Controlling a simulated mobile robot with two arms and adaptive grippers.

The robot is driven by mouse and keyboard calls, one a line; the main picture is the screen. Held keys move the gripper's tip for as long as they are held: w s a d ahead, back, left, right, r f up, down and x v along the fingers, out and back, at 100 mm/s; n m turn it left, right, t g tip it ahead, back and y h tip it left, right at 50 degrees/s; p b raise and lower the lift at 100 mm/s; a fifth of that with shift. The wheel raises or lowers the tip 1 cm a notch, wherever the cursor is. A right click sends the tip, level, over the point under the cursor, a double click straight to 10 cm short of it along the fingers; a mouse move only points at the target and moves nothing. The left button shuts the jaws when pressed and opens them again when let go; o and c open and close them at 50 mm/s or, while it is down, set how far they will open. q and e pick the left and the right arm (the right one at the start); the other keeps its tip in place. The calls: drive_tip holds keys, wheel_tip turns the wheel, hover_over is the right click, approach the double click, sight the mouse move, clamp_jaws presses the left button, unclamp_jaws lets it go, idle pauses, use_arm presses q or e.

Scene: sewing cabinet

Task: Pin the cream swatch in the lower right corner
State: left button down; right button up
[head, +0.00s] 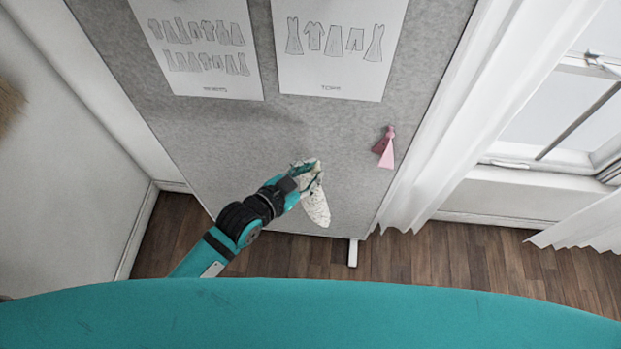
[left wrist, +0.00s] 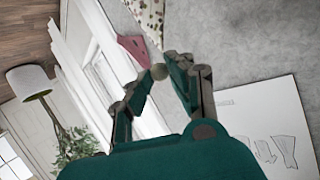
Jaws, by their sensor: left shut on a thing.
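The cream swatch (head: 316,205) has a small dark pattern and hangs from my left gripper (head: 305,174), in front of the lower part of the grey board (head: 290,130). In the left wrist view, the fingertips of the left gripper (left wrist: 163,72) close around a small grey round knob at the swatch's end. The patterned cloth of the swatch (left wrist: 148,14) shows beyond it, cut by the top edge. I cannot tell whether swatch or knob touches the board. My right gripper is not in view.
A pink swatch (head: 387,153) hangs at the board's right side, above and right of the cream one. Two paper sheets with clothing drawings, left (head: 200,45) and right (head: 338,50), are on the upper board. A white curtain (head: 450,130) and window stand to the right.

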use_arm(q)
drive_tip(key=shift+w+d+f+b, duration=0.1)
drive_tip(key=shift+w+b, duration=0.1)
drive_tip(key=shift+w, duration=0.2)
drive_tip(key=shift+w+d+b, duration=0.1)
drive_tip(key=shift+w+b, duration=0.05)
drive_tip(key=shift+w, duration=0.25)
drive_tip(key=w+b, duration=0.1)
drive_tip(key=w, duration=0.2)
drive_tip(key=w+b, duration=0.2)
drive_tip(key=w, duration=0.1)
drive_tip(key=w+b, duration=0.1)
drive_tip(key=w, duration=0.3)
drive_tip(key=shift+d, duration=0.4)
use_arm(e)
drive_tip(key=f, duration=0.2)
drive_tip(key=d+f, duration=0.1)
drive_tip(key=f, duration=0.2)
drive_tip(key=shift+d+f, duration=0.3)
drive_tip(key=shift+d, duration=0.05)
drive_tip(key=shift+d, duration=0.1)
use_arm(q)
drive_tip(key=shift+w+b, duration=0.35)
drive_tip(key=shift+b, duration=0.05)
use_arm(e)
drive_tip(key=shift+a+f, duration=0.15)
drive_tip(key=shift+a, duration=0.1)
